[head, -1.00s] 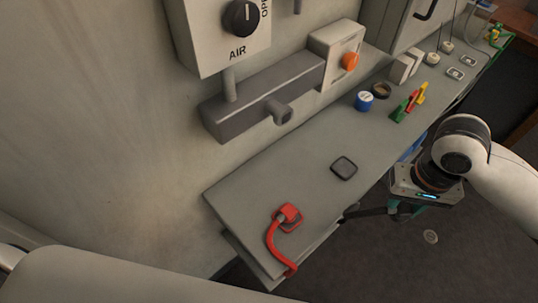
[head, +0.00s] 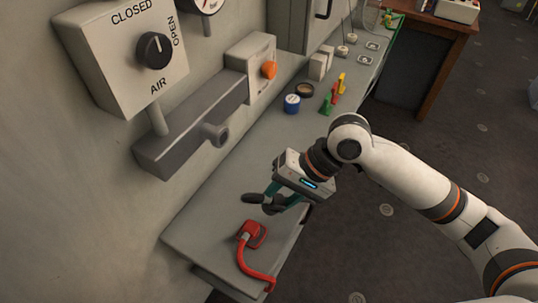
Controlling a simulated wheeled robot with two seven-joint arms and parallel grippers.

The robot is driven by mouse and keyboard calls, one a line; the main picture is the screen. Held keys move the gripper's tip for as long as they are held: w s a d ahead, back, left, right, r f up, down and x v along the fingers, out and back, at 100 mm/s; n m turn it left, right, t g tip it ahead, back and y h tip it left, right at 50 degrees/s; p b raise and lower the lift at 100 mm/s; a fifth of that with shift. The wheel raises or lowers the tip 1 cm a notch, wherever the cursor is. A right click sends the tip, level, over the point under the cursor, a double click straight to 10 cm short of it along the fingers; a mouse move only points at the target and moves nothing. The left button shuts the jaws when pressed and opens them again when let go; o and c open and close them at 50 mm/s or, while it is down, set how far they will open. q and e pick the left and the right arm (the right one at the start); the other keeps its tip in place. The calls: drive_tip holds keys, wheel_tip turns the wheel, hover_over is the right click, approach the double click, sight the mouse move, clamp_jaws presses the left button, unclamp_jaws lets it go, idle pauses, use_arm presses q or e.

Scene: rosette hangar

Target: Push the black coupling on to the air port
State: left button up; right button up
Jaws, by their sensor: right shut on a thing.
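The air port (head: 215,134) is a short grey round spout on the front of a grey block (head: 185,130) on the wall, below the box marked AIR. My right gripper (head: 265,201) is over the near part of the bench, shut on a dark piece, which looks like the black coupling (head: 253,198). It is hard to tell apart from the dark fingertips. The gripper is below and right of the port, apart from it. A red coupling (head: 254,234) with a red hose lies on the bench just nearer. My left gripper is not in view.
The AIR box has a black knob (head: 154,50), its mark toward CLOSED. An orange button (head: 269,69) is right of the port. Farther along the bench (head: 262,150) are a blue-and-white tin (head: 292,103), a dark ring (head: 304,90) and coloured clips (head: 333,95). Bench space below the port is clear.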

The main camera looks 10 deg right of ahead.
sight(224, 137)
drive_tip(key=w+r+m+t+y, duration=0.5)
drive_tip(key=r+m+t+y, duration=0.1)
drive_tip(key=t, duration=0.5)
drive_tip(key=shift+w+a+r+m+y, duration=0.25)
drive_tip(key=shift+a+m+y, duration=0.2)
drive_tip(key=shift+m+y, duration=0.35)
drive_tip(key=shift+a, duration=0.1)
drive_tip(key=shift+x, duration=2.85)
drive_tip(key=shift+f, duration=0.1)
drive_tip(key=shift+p, duration=0.75)
drive_tip(key=shift+w+a, duration=0.35)
drive_tip(key=shift+a, duration=0.05)
